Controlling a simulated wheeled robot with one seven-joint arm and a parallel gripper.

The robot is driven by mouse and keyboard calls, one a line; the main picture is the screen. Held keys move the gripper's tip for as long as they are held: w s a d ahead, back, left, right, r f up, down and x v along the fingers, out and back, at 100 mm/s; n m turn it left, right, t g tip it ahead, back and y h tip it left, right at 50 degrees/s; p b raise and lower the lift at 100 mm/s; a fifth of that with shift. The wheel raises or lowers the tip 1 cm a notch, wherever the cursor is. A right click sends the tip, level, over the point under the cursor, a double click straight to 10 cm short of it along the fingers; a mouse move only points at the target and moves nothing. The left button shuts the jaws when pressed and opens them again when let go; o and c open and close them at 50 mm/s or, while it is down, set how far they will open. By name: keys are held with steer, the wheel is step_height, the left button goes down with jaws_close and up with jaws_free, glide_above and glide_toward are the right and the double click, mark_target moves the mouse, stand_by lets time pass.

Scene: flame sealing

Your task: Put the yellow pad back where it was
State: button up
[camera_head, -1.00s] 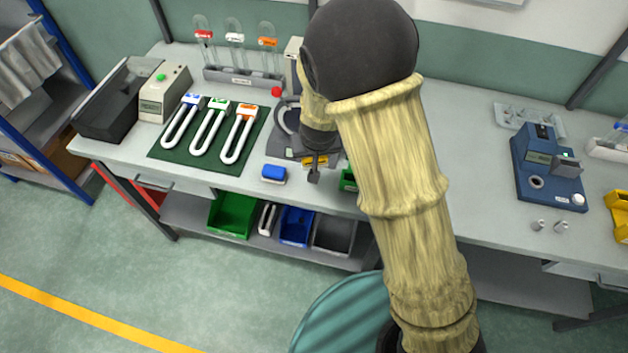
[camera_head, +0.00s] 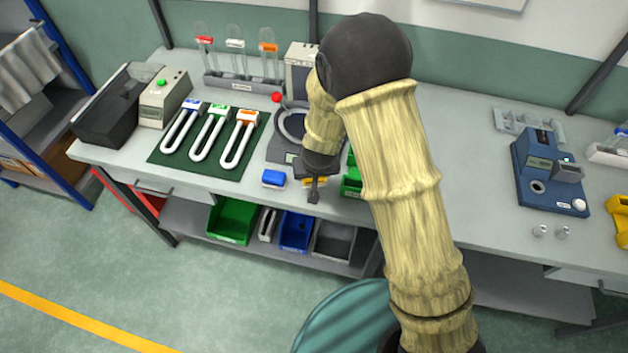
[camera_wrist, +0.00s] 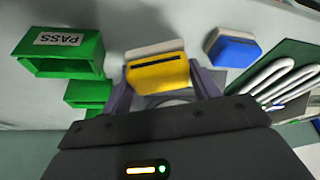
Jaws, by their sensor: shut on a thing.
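The yellow pad (camera_wrist: 158,75) has a pale underside and a dark slot along its top. In the wrist view it sits between the two fingers of my gripper (camera_wrist: 163,92), which is shut on it. In the head view my gripper (camera_head: 314,188) is low over the front part of the bench, and only a sliver of the yellow pad shows behind it. A blue pad (camera_head: 273,178) lies just left of my gripper; it also shows in the wrist view (camera_wrist: 233,48). I cannot tell whether the yellow pad touches the bench.
Green bins, one marked PASS (camera_wrist: 62,52), stand close on the other side of the gripper. A green mat (camera_head: 170,155) with U-shaped tubes lies left. A device with a round ring (camera_head: 290,122) is behind. A blue instrument (camera_head: 548,175) stands far right.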

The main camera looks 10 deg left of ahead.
steer(key=shift+f, duration=1.85)
steer(key=shift+f, duration=0.1)
steer(key=o, duration=0.9)
steer(key=v, duration=1.2)
steer(key=shift+p, duration=0.4)
steer(key=shift+w+d, duration=0.1)
